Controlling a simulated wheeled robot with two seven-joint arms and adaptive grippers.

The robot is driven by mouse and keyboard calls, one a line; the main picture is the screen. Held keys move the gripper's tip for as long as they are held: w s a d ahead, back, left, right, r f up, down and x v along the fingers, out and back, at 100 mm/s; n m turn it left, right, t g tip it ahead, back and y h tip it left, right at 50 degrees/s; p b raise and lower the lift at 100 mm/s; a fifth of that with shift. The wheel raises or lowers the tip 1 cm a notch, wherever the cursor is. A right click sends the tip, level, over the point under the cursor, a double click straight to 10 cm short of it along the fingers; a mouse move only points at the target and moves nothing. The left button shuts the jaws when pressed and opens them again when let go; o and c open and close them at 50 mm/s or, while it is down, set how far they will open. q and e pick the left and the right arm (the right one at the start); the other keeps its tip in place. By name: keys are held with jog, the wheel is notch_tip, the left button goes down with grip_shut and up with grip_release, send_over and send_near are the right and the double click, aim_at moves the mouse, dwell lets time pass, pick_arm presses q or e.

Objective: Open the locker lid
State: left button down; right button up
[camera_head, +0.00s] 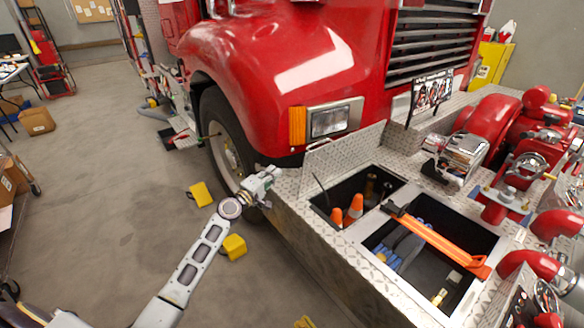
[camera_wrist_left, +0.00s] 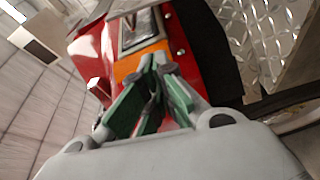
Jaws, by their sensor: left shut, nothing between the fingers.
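The locker lid (camera_head: 342,150) is a diamond-plate panel on the bumper. It stands raised, tilted up along the truck side of the left locker opening (camera_head: 352,207). That opening shows orange-and-white cones and dark fittings inside. My left gripper (camera_head: 271,172) is just left of the lid, at the bumper's left end beside the front wheel. In the left wrist view its green-padded fingers (camera_wrist_left: 158,62) are shut with nothing between them. A diamond-plate surface (camera_wrist_left: 268,35) shows at the upper right there; I cannot tell whether it is the lid. My right gripper is out of view.
The red pump (camera_head: 510,135) and pipes fill the right. Yellow chocks (camera_head: 201,194) lie by the wheel (camera_head: 222,135).

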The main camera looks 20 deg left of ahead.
pick_arm(q)
jog(key=shift+w, duration=0.15)
jog(key=w+d+p, duration=0.1)
jog(key=w+d, duration=0.4)
jog(key=w, duration=0.2)
jog(key=shift+d, duration=0.4)
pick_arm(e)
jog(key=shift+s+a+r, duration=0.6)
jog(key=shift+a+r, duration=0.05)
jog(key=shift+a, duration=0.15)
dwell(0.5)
pick_arm(q)
jog(key=shift+w+f, duration=0.1)
jog(key=shift+d, duration=0.1)
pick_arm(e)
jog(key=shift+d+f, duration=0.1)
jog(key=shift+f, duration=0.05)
